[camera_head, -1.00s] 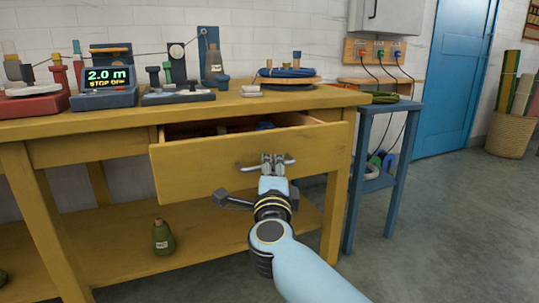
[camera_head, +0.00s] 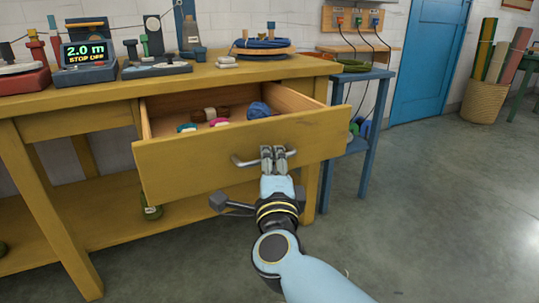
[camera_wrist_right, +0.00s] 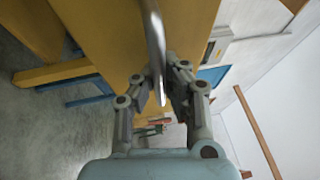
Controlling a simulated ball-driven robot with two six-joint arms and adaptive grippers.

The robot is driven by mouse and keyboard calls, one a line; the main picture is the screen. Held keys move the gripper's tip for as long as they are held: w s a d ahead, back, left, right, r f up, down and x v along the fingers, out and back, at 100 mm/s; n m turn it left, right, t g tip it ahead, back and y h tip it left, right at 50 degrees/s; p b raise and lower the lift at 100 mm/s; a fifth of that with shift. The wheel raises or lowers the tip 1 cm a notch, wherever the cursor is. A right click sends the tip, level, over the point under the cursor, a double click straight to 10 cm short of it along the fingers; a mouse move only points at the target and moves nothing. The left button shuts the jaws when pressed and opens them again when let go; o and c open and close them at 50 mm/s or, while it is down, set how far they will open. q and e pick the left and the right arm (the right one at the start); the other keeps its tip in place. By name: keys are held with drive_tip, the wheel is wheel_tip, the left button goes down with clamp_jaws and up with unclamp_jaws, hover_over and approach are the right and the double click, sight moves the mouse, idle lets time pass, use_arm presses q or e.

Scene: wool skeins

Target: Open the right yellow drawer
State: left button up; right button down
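The yellow drawer (camera_head: 190,165) under the right part of the workbench is pulled well out, and its inside shows from above. Its metal bar handle (camera_head: 241,162) is on the front panel. My right gripper (camera_head: 273,156) is at the handle, with its fingers closed around the bar. In the right wrist view the handle (camera_wrist_right: 154,35) runs between the fingertips of the gripper (camera_wrist_right: 160,85). My left gripper is in neither view.
Inside the drawer are a blue wool ball (camera_head: 259,110), a pink item (camera_head: 218,122) and brown pieces. The yellow workbench (camera_head: 60,107) carries a display device (camera_head: 87,57) and several tools. A blue side table (camera_head: 372,110) stands right. Open floor lies right.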

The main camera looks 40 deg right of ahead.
drive_tip(key=shift+f, duration=0.2)
drive_tip(key=c, duration=1.4)
unclamp_jaws()
drive_tip(key=shift+r, duration=0.1)
